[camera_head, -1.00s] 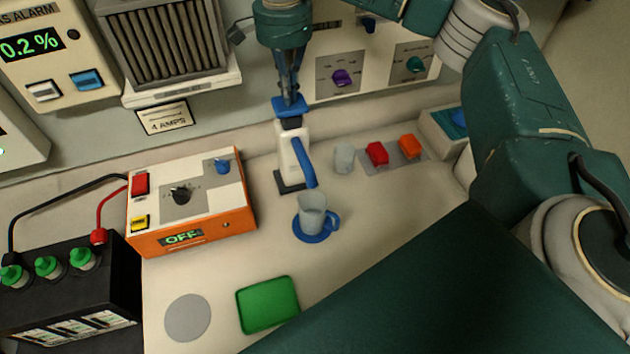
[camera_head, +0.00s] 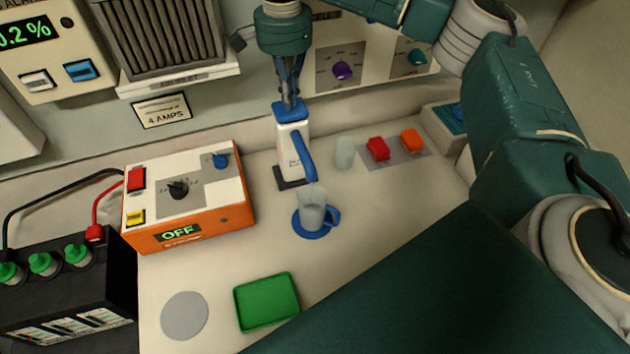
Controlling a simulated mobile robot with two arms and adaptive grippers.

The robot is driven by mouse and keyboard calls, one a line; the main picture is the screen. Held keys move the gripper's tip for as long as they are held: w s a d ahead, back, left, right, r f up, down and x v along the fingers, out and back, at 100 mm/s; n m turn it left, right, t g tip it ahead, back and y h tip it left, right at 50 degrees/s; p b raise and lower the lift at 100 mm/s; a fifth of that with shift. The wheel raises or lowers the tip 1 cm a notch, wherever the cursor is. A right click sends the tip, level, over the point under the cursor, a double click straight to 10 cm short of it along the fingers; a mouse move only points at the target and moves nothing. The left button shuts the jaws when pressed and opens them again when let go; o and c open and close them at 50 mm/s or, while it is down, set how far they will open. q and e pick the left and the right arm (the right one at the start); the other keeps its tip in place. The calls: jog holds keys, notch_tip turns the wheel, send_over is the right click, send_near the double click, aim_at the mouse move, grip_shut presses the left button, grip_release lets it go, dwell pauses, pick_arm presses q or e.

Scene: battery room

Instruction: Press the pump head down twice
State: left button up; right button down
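The pump bottle (camera_head: 290,152) is white and stands upright on a dark base near the back wall. Its blue pump head (camera_head: 291,113) sits low, right against the bottle top. A blue spout (camera_head: 306,160) slopes down towards a clear cup (camera_head: 312,208) with a blue handle, which stands on a blue round coaster (camera_head: 300,231). My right gripper (camera_head: 289,102) points straight down with its fingers together, its tips at the top of the pump head and seemingly touching it. My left gripper is not in view.
An orange-sided control box (camera_head: 190,238) reading OFF stands left of the bottle. A second clear cup (camera_head: 345,153) and red (camera_head: 377,149) and orange (camera_head: 411,140) blocks are to the right. A green tray (camera_head: 267,302) and grey disc (camera_head: 184,315) lie in front.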

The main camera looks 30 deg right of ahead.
jog(key=shift+f, duration=0.15)
jog(key=shift+r+p, duration=2.05)
jog(key=shift+r, duration=0.9)
notch_tip(320, 180, up, 6)
jog(key=p, duration=0.4)
jog(key=shift+f, duration=0.1)
